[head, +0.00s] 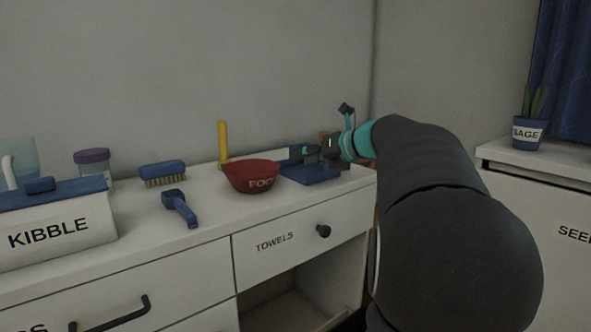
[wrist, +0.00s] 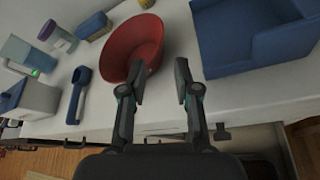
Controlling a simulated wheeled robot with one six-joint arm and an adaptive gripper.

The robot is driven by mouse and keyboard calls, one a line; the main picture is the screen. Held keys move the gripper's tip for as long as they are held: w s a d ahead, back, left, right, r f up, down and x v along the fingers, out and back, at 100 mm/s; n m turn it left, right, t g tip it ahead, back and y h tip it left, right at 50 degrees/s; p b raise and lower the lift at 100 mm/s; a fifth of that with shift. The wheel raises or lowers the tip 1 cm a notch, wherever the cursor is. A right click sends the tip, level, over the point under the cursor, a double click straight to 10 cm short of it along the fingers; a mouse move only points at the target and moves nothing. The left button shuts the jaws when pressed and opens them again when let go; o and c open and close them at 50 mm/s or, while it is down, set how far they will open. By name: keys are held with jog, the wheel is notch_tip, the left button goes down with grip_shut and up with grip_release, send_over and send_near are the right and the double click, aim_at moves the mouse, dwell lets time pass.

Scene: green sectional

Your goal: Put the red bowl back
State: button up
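The red bowl (head: 252,176), lettered "FOO…", sits upright on the white counter, left of the blue tray (head: 318,180). In the wrist view the bowl (wrist: 128,47) lies just beyond my fingertips. My gripper (head: 297,152) is above the tray area, right of the bowl, pointing left. In the wrist view my gripper (wrist: 163,76) is open, with a clear gap between the fingers. The left finger overlaps the bowl's near rim in the picture; I cannot tell whether it touches. The raised-sided tray (wrist: 245,45) is to the right and looks empty.
A yellow upright piece (head: 222,143) stands behind the bowl. A blue brush (head: 162,172), a blue scoop (head: 178,205), a purple-lidded jar (head: 93,165) and the KIBBLE box (head: 55,225) are to the left. The TOWELS drawer (head: 290,243) is shut below.

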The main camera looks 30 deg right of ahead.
jog(key=shift+s, duration=0.1)
jog(key=s+a+f+n+g+h, duration=0.1)
jog(key=s+a+f+n+g, duration=0.2)
jog(key=s+a+f+n, duration=0.35)
jog(key=s+a+f+n+g, duration=0.2)
jog(key=s+a+f+n, duration=0.2)
jog(key=s+a+n, duration=0.6)
jog(key=s+a+f+n+g+h, duration=0.1)
jog(key=s+a+f+n+h, duration=0.1)
jog(key=s+f+n, duration=0.4)
jog(key=s+a+f+n+g+h, duration=0.1)
jog(key=s+f+n, duration=0.5)
jog(key=n, duration=0.9)
jog(key=shift+s+a+f+h, duration=0.4)
jog(key=shift+s+a+h, duration=0.1)
jog(key=shift+s+a, duration=0.55)
jog(key=shift+d, duration=0.1)
